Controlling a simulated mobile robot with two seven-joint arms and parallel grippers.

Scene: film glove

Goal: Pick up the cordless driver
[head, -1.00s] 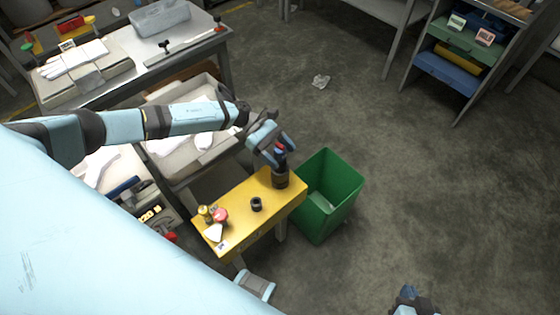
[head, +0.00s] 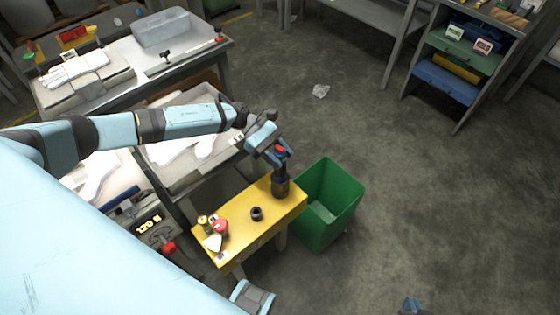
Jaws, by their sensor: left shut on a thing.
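The cordless driver (head: 280,150) shows a small red and blue part between the fingers of my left gripper (head: 277,155), which is shut on it. Below the fingers a dark upright part runs down to a dark cylinder (head: 280,187) at the right end of the yellow table (head: 240,232). I cannot tell whether that cylinder is a holder or part of the driver. My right gripper (head: 412,304) shows only as a blue tip at the bottom edge; its fingers cannot be judged.
A green bin (head: 338,208) stands close to the table's right side. A small black ring (head: 257,213), a red round item (head: 220,227) and a yellow item (head: 204,223) stand on the table. The grey tray (head: 178,176) is behind. Open floor lies to the right.

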